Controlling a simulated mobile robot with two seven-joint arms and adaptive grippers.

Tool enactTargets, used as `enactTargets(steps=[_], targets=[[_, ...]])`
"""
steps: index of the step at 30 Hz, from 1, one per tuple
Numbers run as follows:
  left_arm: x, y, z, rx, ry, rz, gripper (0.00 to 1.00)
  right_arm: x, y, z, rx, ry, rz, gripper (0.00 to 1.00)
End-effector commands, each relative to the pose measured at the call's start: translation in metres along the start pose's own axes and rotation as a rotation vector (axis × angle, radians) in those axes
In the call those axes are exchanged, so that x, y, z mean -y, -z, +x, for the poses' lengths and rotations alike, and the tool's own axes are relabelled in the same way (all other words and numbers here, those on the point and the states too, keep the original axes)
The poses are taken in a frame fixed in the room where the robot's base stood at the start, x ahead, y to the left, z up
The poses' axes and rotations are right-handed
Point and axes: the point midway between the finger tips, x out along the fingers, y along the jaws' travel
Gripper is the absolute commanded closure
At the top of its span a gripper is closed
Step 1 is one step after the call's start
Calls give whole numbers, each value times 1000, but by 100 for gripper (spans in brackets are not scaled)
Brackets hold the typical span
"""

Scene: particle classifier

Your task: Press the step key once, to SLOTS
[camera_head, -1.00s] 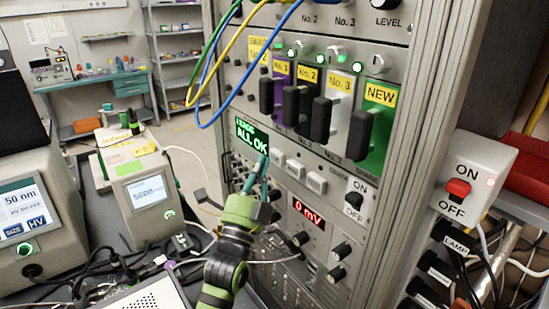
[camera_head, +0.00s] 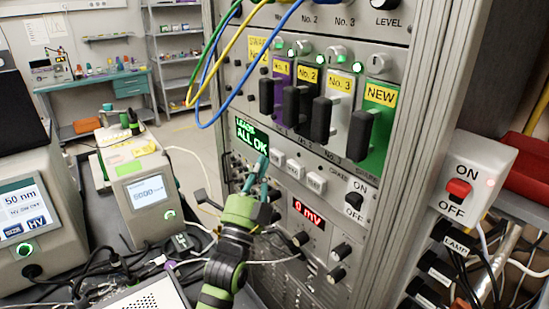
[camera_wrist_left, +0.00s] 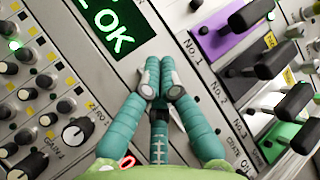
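A green-lit display (camera_head: 251,135) on the rack's front panel reads "ALL OK" on its lower line; the upper line is too small to read surely. It also shows in part in the wrist view (camera_wrist_left: 115,25). Pale keys sit in a row right of the display: one (camera_head: 277,157), another (camera_head: 295,168) and a third (camera_head: 316,182). Their labels are not legible. My left gripper (camera_head: 262,160) is just below the display, left of these keys. In the wrist view its teal fingers (camera_wrist_left: 163,72) are together and empty, close to the panel. Contact cannot be told. My right gripper is not in view.
Black-handled modules No. 1, No. 2, No. 3 and NEW (camera_head: 380,95) stand above the keys. An ON/OFF rocker (camera_head: 355,201) and a "0 mV" readout (camera_head: 309,214) are close by. Blue, yellow and green cables (camera_head: 212,123) hang at the upper left.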

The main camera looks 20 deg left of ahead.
Motion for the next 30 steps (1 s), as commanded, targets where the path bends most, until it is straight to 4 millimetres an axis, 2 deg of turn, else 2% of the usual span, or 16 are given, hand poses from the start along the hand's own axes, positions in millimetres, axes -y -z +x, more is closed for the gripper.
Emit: enactTargets(steps=[30], targets=[[-6,6,8,0,0,0,100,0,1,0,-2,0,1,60]])
